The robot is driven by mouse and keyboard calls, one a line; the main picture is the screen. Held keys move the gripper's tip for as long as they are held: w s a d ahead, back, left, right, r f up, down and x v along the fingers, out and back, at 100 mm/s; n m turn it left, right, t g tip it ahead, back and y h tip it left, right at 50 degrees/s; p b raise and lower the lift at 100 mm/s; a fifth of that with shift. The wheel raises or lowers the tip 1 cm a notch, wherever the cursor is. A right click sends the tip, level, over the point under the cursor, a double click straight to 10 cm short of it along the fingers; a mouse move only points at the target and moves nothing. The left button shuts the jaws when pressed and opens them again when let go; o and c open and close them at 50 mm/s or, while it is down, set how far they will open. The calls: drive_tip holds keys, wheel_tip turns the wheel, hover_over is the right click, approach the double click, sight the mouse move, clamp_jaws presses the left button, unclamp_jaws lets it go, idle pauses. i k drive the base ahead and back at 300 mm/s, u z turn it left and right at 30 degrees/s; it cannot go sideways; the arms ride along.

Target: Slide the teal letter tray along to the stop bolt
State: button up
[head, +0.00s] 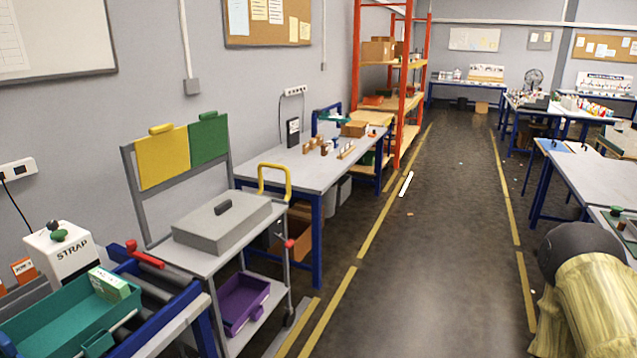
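A teal tray (62,318) is at the lower left, cut off by the picture's edge. It sits between the blue rails (165,318) of a low frame and has a small teal grip at its near side. A green and white box (114,284) stands at its right end. A red bar (146,256) sticks out at the far end of the frame; I cannot tell whether it is the stop bolt. My gripper is not in view.
A white STRAP machine (62,253) stands behind the tray. A grey trolley (180,262) with a lidded grey box (222,222) and a purple bin (240,303) stands just beyond the frame.

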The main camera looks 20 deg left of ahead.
sight(72, 321)
drive_tip(key=u, duration=0.65)
drive_tip(key=i, duration=1.1)
drive_tip(key=u, duration=1.65)
drive_tip(key=i, duration=0.65)
drive_tip(key=u, duration=0.45)
